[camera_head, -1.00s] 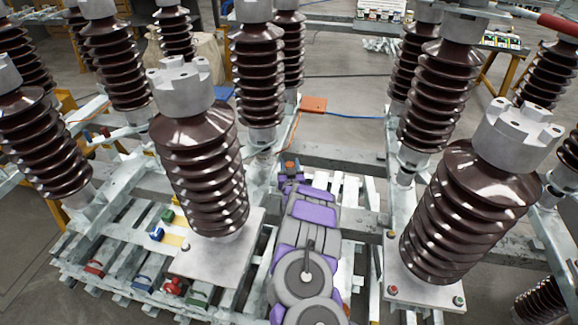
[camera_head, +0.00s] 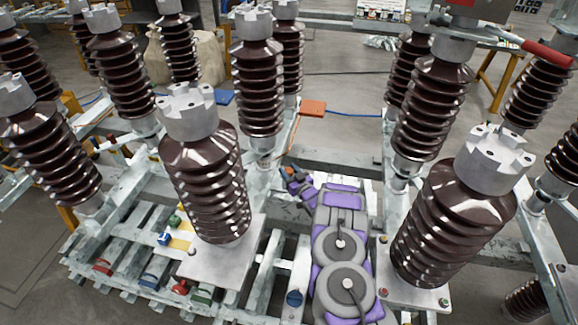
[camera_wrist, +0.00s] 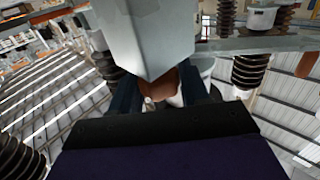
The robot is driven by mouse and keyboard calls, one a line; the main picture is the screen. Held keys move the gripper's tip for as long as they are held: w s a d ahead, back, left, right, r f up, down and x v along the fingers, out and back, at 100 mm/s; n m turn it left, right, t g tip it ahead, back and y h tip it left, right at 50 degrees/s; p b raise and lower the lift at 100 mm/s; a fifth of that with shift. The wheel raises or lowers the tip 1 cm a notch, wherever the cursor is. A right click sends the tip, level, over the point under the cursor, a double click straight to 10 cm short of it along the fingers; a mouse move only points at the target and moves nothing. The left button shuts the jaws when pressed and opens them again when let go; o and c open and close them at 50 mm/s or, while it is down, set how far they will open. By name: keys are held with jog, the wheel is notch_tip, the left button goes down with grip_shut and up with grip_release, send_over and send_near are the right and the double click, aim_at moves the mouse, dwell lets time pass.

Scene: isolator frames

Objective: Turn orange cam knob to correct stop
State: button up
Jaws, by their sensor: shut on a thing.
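In the wrist view, my gripper (camera_wrist: 165,97) has two dark fingers closed around an orange-brown rounded part (camera_wrist: 178,84), which looks like the orange cam knob. A grey block just above hides much of it, so the knob's angle and its stops cannot be read. In the head view, my gripper (camera_head: 289,172) is small, at the far end of my grey and purple arm. It is beside the galvanized frame (camera_head: 262,190), between the two nearest insulators. A small orange spot shows at its tip; the contact itself is too small to see.
Brown ribbed insulators stand close by on the left (camera_head: 207,185) and right (camera_head: 445,225) of my arm. An orange box (camera_head: 313,107) with a blue cable lies behind. Several coloured knobs, one blue (camera_head: 164,239), sit on the lower left rails.

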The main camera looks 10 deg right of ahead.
jog(key=shift+d+n+g+y+p, duration=0.2)
jog(key=shift+n+g+y+p, duration=0.3)
jog(key=shift+n+y, duration=0.5)
jog(key=n+g+y+b, duration=0.1)
jog(key=n+g+y, duration=0.1)
jog(key=y, duration=0.1)
jog(key=shift+f, duration=0.2)
jog(key=n+g+y+b, duration=0.2)
jog(key=b, duration=0.1)
jog(key=shift+a+y+b, duration=0.1)
jog(key=shift+y+b, duration=0.2)
jog(key=shift+n+g+y+b, duration=0.3)
jog(key=shift+g+b, duration=0.2)
jog(key=shift+g, duration=0.1)
jog(key=shift+r+g+b, duration=0.2)
jog(key=shift+g+b, duration=0.1)
jog(key=o, duration=1)
jog(key=shift+c, duration=0.2)
jog(key=shift+r+p, duration=0.15)
jog(key=shift+p, duration=0.45)
